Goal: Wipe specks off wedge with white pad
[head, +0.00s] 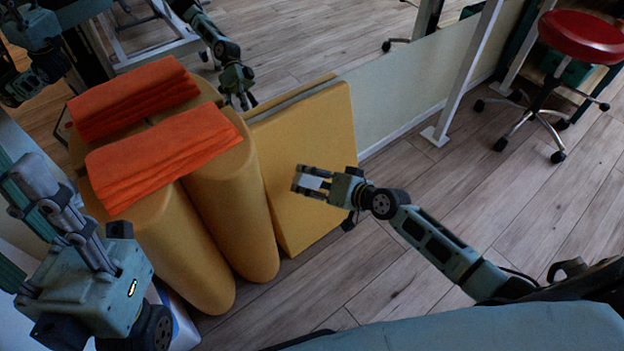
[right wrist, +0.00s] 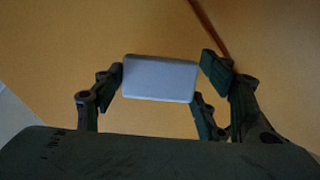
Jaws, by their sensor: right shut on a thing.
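The yellow wedge (head: 305,140) stands on the floor, propped against a mirror to the right of the yellow bolsters. My right gripper (head: 310,181) is shut on the white pad (head: 311,183), in front of the wedge's face. The pad (right wrist: 160,78) also shows between the fingers in the right wrist view, with a yellow surface (right wrist: 110,30) filling most of the background. I cannot tell whether the pad touches the wedge. I make out no specks. My left gripper (head: 45,185) is at the left, pointing upward; its fingers do not clearly show whether it is open.
Yellow bolsters (head: 232,205) stand just left of the wedge, with a folded orange towel (head: 160,158) on top. The mirror (head: 400,95) behind reflects the bolsters, towel and my arms. A red stool (head: 585,38) stands at the upper right. Wooden floor is clear right of the wedge.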

